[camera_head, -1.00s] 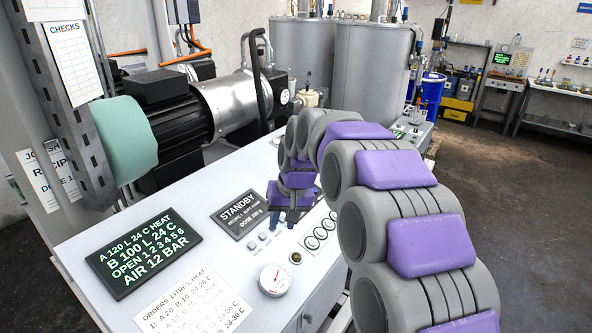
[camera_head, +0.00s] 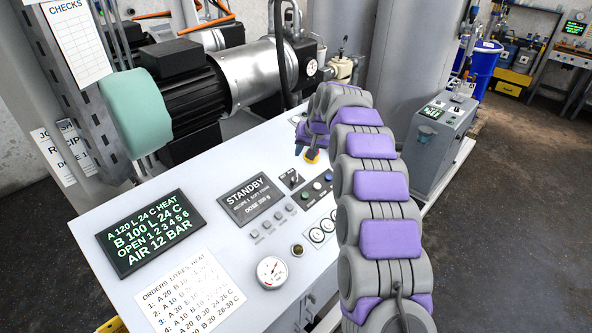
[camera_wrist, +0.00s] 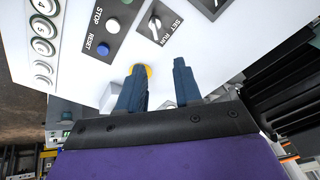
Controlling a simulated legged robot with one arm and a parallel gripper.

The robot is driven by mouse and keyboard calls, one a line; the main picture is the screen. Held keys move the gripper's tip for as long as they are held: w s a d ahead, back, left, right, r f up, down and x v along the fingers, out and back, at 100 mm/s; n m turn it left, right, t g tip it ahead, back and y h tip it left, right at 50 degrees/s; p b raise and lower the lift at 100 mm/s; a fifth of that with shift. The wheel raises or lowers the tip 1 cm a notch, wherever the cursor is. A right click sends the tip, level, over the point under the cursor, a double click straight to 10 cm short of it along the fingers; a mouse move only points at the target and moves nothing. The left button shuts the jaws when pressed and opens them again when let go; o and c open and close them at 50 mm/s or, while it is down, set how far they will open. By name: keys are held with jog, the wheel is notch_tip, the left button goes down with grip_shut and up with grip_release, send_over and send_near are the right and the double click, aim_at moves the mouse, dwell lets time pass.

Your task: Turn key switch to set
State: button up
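The key switch is a small knob (camera_wrist: 156,22) on a black plate marked SET and RUN, at the top middle of the wrist view. I cannot tell for certain which mark it points at. In the head view its plate (camera_head: 291,179) lies on the white console, right of the STANDBY display. My gripper (camera_wrist: 160,82) is open and empty, its two dark blue fingers apart. It is over the console, away from the key switch. In the head view the gripper is mostly hidden by my arm, near a yellow-based red button (camera_head: 312,157).
A plate with STOP and RESET buttons (camera_wrist: 103,48) sits beside the key switch. Numbered round buttons (camera_wrist: 45,48) line the console. A yellow disc (camera_wrist: 148,71) shows behind the left finger. The pump motor (camera_head: 185,100) stands behind the console. A gauge (camera_head: 271,271) is near the front.

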send_near(297, 171)
notch_tip(297, 171, down, 2)
jog(key=w, duration=0.1)
jog(key=x, duration=0.3)
jog(key=a+x, duration=0.1)
jog(key=x, duration=0.2)
jog(key=shift+w+a+f, duration=0.15)
jog(key=shift+a+f, duration=0.05)
jog(key=shift+w+f, duration=0.1)
jog(key=shift+f, duration=0.2)
jog(key=shift+w+d+f, duration=0.15)
jog(key=shift+d+f, duration=0.3)
jog(key=shift+a, duration=0.2)
jog(key=shift+a, duration=0.2)
jog(key=shift+c, duration=0.4)
jog(key=shift+a, duration=0.1)
jog(key=shift+c, duration=0.7)
jog(key=shift+f, duration=0.1)
grip_shut()
